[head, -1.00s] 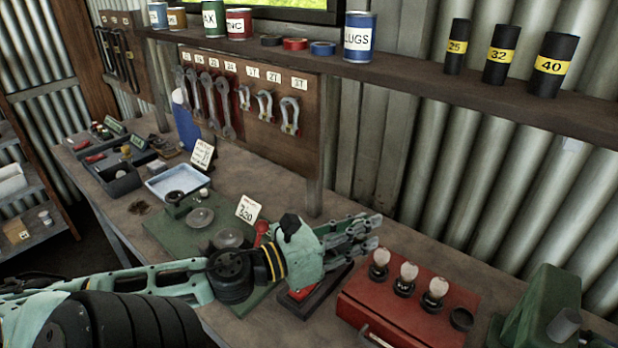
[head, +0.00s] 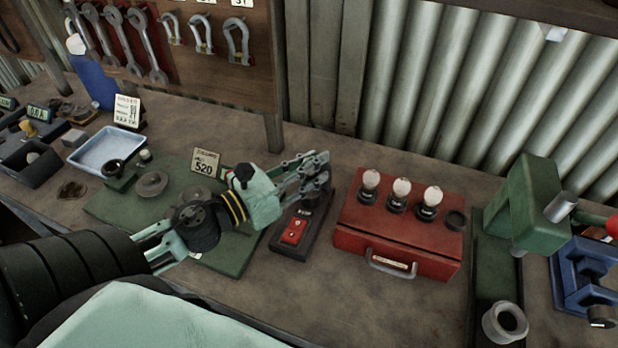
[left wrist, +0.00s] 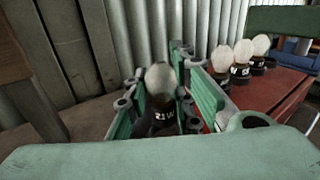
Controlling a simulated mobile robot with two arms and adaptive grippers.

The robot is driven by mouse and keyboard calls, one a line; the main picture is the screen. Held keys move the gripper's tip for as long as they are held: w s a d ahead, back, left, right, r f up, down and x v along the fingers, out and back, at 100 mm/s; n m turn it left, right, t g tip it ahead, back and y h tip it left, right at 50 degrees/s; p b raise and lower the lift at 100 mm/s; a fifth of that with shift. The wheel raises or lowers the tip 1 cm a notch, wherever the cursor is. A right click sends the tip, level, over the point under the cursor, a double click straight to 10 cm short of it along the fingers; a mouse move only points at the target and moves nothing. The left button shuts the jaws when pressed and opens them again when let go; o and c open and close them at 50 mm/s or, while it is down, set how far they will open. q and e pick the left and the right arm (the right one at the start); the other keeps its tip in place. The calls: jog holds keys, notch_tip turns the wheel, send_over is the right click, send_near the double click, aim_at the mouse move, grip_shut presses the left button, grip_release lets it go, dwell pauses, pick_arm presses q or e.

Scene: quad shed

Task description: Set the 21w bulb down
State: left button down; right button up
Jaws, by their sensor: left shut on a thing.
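The 21w bulb (left wrist: 162,92), pale glass on a dark base marked 21W, stands upright between the fingers of my left gripper (left wrist: 158,108) in the left wrist view. In the head view my left gripper (head: 314,172) is shut, above the back of a dark stand (head: 284,249) with a red switch block (head: 294,230), just left of the red case (head: 400,234). The fingers largely hide the bulb there. Three similar bulbs (head: 399,192) stand in a row on the red case, with a dark empty ring (head: 455,220) at its right end. My right gripper is not in view.
A green mat (head: 130,208) with round metal parts and a card marked 520 (head: 205,162) lies left of the stand. A green machine (head: 525,210) and a blue vise (head: 585,280) stand to the right. Bare bench (head: 350,310) shows in front of the red case.

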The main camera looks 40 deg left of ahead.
aim_at(309, 177)
pick_arm(q)
notch_tip(309, 177, down, 3)
jog(key=shift+a+r+b, duration=0.1)
jog(key=shift+b, duration=0.2)
jog(key=shift+f, duration=0.45)
jog(key=c, duration=1.9)
grip_release()
jog(key=shift+o, duration=0.5)
jog(key=shift+s, duration=0.25)
jog(key=b+v, duration=0.4)
jog(key=v, duration=0.7)
jog(key=shift+s+r+b, duration=0.25)
jog(key=shift+b, duration=0.15)
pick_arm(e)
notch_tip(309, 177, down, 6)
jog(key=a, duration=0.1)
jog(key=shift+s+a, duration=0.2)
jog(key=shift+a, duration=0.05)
